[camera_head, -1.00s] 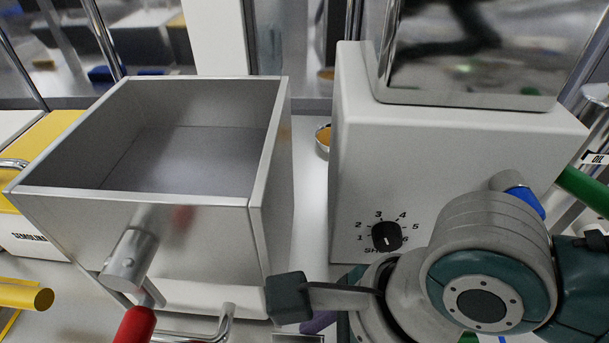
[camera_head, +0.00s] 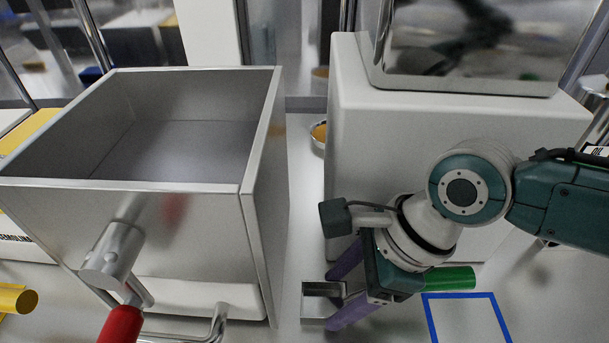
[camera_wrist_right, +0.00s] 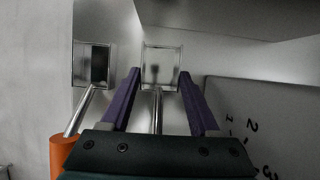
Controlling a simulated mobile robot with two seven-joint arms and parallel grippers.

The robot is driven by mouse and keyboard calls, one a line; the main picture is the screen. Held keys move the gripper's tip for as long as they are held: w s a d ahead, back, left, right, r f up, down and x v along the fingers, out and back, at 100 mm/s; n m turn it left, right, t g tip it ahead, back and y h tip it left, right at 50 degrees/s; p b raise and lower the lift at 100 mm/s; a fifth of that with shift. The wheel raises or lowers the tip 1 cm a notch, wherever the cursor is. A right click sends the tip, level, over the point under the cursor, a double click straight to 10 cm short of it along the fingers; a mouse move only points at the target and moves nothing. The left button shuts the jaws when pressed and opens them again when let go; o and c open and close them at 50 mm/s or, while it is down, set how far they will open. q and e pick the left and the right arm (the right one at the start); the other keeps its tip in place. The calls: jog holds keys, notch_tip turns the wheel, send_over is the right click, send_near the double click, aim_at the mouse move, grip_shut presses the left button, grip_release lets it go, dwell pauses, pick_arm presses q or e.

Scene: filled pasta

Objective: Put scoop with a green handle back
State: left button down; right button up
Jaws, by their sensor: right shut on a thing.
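The scoop with a green handle has a small square metal head (camera_head: 316,290) and a green handle (camera_head: 448,279). My right gripper (camera_head: 338,297) is shut on it, with purple fingers on either side. The green handle sticks out on the right of the gripper. In the right wrist view, the metal scoop head (camera_wrist_right: 162,66) and its thin shaft show between the purple fingers, while the handle is hidden by the gripper body. The scoop is low in front of the white machine; its exact height is unclear. My left gripper is not in view.
A blue outlined square (camera_head: 461,296) lies on the counter at the right. The white machine (camera_head: 400,130) stands behind my gripper. An open metal bin (camera_head: 200,215) with a red-handled lever (camera_head: 121,325) is at left. Another scoop with an orange handle (camera_wrist_right: 63,155) shows in the wrist view.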

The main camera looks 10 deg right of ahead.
jog(key=o, duration=1.4)
jog(key=shift+f, duration=0.1)
jog(key=p+v, duration=0.3)
jog(key=v, duration=0.9)
jog(key=shift+a, duration=0.15)
jog(key=s+a+n+t, duration=0.1)
jog(key=s+a+n, duration=0.35)
jog(key=n, duration=0.75)
jog(key=s+d+r+n+h, duration=0.1)
jog(key=s+d+n, duration=0.1)
jog(key=n, duration=0.1)
jog(key=s+d+n+h, duration=0.2)
jog(key=d+n, duration=0.1)
jog(key=n, duration=0.1)
jog(key=s+d+r+n+t+h, duration=0.1)
jog(key=s+d+n, duration=0.2)
jog(key=n, duration=0.1)
jog(key=shift+s+d+r, duration=0.1)
jog(key=shift+d+r, duration=0.1)
jog(key=shift+r, duration=0.1)
